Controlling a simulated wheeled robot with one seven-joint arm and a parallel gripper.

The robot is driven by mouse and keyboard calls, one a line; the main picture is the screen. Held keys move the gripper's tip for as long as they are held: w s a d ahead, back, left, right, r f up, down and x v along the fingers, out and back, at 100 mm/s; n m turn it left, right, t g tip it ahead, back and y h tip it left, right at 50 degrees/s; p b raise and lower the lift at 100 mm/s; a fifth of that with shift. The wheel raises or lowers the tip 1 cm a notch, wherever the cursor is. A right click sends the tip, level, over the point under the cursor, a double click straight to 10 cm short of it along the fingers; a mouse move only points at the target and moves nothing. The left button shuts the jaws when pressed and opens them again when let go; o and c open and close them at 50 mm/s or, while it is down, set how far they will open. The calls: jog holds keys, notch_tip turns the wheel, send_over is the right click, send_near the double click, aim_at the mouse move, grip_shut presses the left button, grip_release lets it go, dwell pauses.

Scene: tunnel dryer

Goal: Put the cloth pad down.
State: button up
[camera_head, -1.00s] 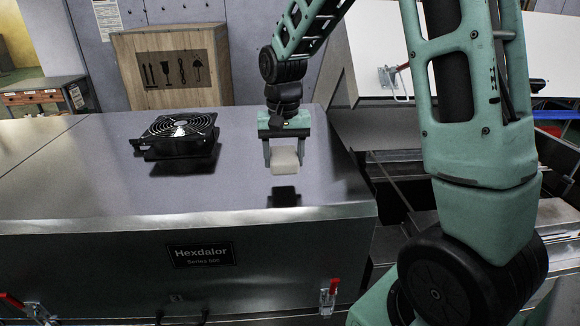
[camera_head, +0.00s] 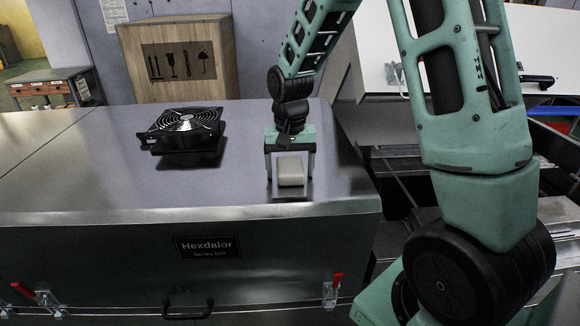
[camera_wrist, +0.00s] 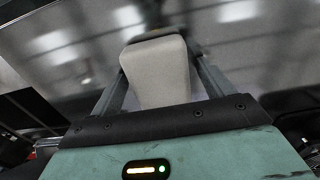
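The cloth pad (camera_head: 291,172) is a pale grey-white block on the shiny metal top of the dryer (camera_head: 110,185), near its front right part. It appears to rest on the metal. My gripper (camera_head: 290,176) points down over it, with one finger on each side. Narrow gaps show between the fingers and the pad, so the gripper looks open around it. In the wrist view the pad (camera_wrist: 158,75) stands between the spread fingers, with a clear gap on the right side. The underside of the pad is hidden.
A black fan (camera_head: 184,130) sits on the dryer top to the left. A wooden crate (camera_head: 180,62) stands behind. A red-handled latch (camera_head: 333,290) is on the dryer front. The top between fan and pad is clear; the top's right edge is close to my gripper.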

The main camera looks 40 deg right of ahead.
aim_at(290, 165)
notch_tip(290, 165, up, 12)
jog(key=b, duration=0.3)
jog(key=s+a+f+n, duration=0.2)
jog(key=s+a+n, duration=0.15)
jog(key=a, duration=0.45)
jog(key=s+a+f+n, duration=0.1)
jog(key=s+a+n, duration=0.25)
jog(key=a, duration=0.35)
jog(key=s+a+f+n, duration=0.3)
jog(key=s+a, duration=0.1)
jog(key=s, duration=0.4)
jog(key=s+a+f+n, duration=0.3)
jog(key=s+a+n, duration=0.1)
jog(key=s, duration=0.5)
jog(key=shift+a+n+y, duration=0.3)
jog(key=shift+a, duration=0.45)
jog(key=shift+s+f, duration=0.1)
